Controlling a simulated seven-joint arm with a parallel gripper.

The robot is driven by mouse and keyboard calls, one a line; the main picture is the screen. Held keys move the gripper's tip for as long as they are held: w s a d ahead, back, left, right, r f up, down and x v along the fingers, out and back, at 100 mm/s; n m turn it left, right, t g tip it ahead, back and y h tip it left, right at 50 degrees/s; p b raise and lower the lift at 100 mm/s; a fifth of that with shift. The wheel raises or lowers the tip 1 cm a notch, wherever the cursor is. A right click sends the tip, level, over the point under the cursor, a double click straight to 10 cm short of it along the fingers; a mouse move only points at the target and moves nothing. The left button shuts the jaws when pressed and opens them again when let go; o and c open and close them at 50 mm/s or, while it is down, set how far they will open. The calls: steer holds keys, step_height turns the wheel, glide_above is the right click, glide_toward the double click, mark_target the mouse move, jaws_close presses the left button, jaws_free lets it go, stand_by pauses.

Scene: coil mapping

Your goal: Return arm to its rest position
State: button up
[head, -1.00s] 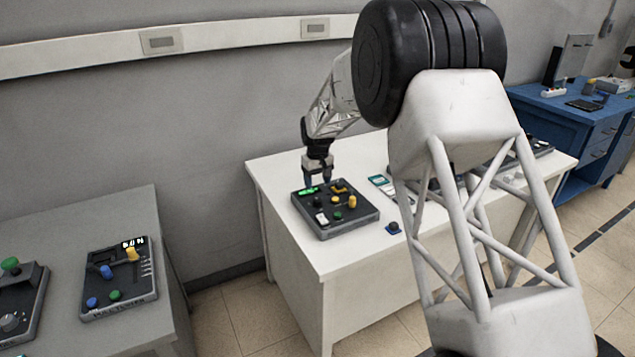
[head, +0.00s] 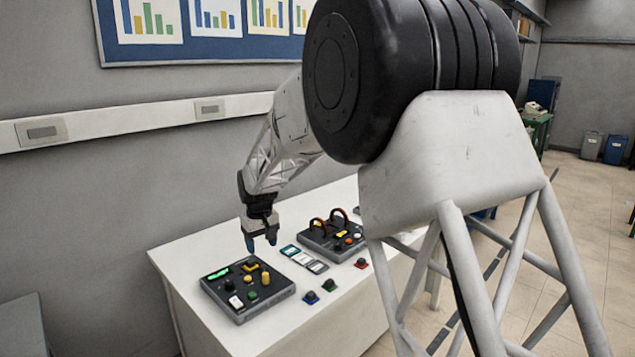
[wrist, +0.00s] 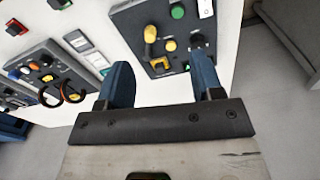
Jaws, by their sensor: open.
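My gripper (head: 262,243) hangs in the air above the back edge of a dark control box on the white table, with its blue fingers pointing down. The fingers are apart and nothing is between them; they also show in the wrist view (wrist: 163,75). The control box (head: 248,290) has a lit green display and yellow, green, black and white controls. In the wrist view the same box (wrist: 150,18) lies beyond the fingers, with clear space between. My arm reaches out over the table from the right.
A second dark box (head: 320,240) with two looped coils stands behind on the white table (head: 185,252). Cards (head: 303,258) and small black knobs on coloured bases (head: 328,285) lie between and in front. A grey wall with a pale rail (head: 150,120) runs behind. Open floor lies to the right.

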steer(key=s+d+r+m, duration=0.1)
steer(key=s+d+r, duration=0.3)
steer(key=s+d, duration=0.3)
steer(key=s+d+r+m+t, duration=0.1)
steer(key=s+d+r, duration=0.3)
steer(key=s+d, duration=0.35)
steer(key=s+d+r+m, duration=0.2)
steer(key=s+d+r, duration=0.2)
steer(key=s+d, duration=0.35)
steer(key=s+d+f+m, duration=0.1)
steer(key=s+d, duration=0.3)
steer(key=s, duration=0.5)
steer(key=s+d+f+m, duration=0.1)
steer(key=s+d, duration=0.3)
steer(key=s, duration=0.4)
steer(key=s+d+f+m+t, duration=0.1)
steer(key=s+d, duration=0.3)
steer(key=s, duration=0.5)
steer(key=shift+s+d+f, duration=0.3)
steer(key=shift+f, duration=0.05)
steer(key=shift+c, duration=0.3)
